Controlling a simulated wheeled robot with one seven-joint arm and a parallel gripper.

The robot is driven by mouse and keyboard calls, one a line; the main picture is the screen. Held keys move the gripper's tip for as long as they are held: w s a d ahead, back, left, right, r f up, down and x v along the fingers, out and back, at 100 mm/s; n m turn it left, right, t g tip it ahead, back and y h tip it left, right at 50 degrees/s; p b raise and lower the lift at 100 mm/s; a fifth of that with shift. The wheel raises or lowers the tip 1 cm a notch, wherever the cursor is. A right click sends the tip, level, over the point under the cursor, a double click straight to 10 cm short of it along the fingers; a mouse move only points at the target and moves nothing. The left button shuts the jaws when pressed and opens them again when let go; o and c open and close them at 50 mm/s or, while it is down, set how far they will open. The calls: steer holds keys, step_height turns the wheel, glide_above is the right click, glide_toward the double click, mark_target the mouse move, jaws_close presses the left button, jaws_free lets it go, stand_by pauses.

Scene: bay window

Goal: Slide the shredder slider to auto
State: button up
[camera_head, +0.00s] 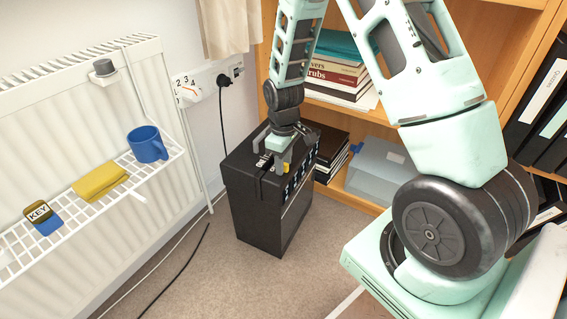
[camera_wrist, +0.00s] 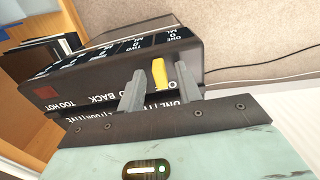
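The shredder (camera_head: 258,213) is a black box on the carpet, in front of the bookcase and the wall socket. My gripper (camera_head: 274,160) is over its top, pointing down. The yellow slider (camera_head: 285,168) shows beside a finger at the top's right edge. In the wrist view the yellow slider (camera_wrist: 160,73) stands up between the two grey fingers of my gripper (camera_wrist: 160,88), closer to the right one, with gaps on both sides. The fingers are apart. White words such as "BACK" and "TOO HOT" show on the shredder (camera_wrist: 90,88); I cannot read an auto mark.
A white radiator with a wire shelf (camera_head: 70,222) stands at the left, holding a blue mug (camera_head: 147,144), a yellow cloth (camera_head: 99,180) and a key tag (camera_head: 38,211). A bookcase with a grey box (camera_head: 378,172) is behind, right. A black cable (camera_head: 178,268) lies on open carpet.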

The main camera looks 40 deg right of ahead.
jaws_close()
steer(key=d, duration=0.1)
steer(key=w+d+p, duration=0.2)
steer(key=d, duration=0.1)
steer(key=shift+r, duration=0.1)
steer(key=shift+w+d, duration=0.1)
steer(key=shift+d, duration=0.15)
jaws_free()
